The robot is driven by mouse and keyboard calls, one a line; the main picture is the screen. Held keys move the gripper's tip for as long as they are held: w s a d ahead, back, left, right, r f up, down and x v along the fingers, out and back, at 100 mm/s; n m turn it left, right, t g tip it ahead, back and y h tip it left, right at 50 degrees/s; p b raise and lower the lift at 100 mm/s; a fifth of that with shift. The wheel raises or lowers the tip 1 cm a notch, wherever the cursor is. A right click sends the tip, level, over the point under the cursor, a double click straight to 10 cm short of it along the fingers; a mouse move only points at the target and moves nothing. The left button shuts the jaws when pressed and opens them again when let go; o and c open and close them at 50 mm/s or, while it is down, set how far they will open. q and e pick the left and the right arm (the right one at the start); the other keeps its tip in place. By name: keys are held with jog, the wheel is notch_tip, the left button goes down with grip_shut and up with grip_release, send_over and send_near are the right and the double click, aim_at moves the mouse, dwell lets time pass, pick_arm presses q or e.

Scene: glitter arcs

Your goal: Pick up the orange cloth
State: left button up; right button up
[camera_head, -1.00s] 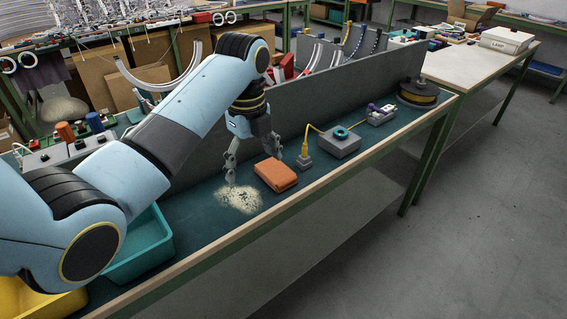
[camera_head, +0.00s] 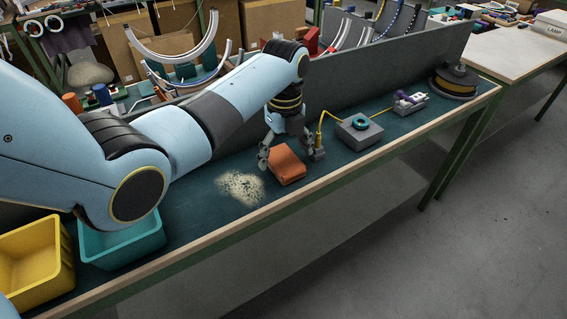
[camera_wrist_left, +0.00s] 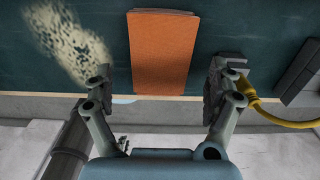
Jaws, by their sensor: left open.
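The orange cloth (camera_head: 286,165) lies folded into a flat block on the dark green bench top. It also shows in the left wrist view (camera_wrist_left: 160,52), at the top middle. My left gripper (camera_head: 286,160) is open above the cloth, with a finger on either side of it in the head view. In the left wrist view the open fingers (camera_wrist_left: 158,88) stand left and right of the cloth's near end, with gaps on both sides. Part of the cloth's top edge is hidden by the gripper in the head view. My right gripper does not show.
A patch of pale glitter (camera_head: 241,187) lies left of the cloth. A small grey block with a yellow cable (camera_head: 319,133) stands close on its right, and a grey box (camera_head: 358,133) farther right. A grey partition (camera_head: 400,70) runs behind. Teal (camera_head: 120,245) and yellow (camera_head: 35,262) bins stand at left.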

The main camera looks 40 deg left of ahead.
pick_arm(q)
notch_tip(320, 180, down, 3)
jog(key=shift+r, duration=0.15)
jog(key=c, duration=1.1)
jog(key=shift+r, duration=0.1)
jog(key=shift+r, duration=0.55)
notch_tip(320, 180, up, 2)
jog(key=shift+r, duration=0.25)
jog(key=s+d+r, duration=0.1)
jog(key=d+r, duration=0.1)
jog(key=d, duration=0.1)
jog(key=s+d+r, duration=0.2)
jog(key=d+r, duration=0.1)
jog(key=d, duration=0.1)
jog(key=s+d+r, duration=0.1)
jog(key=d+r, duration=0.1)
jog(key=d, duration=0.1)
jog(key=shift+s+d+r+p, duration=0.2)
jog(key=shift+s+d+p, duration=0.15)
jog(key=shift+p, duration=0.05)
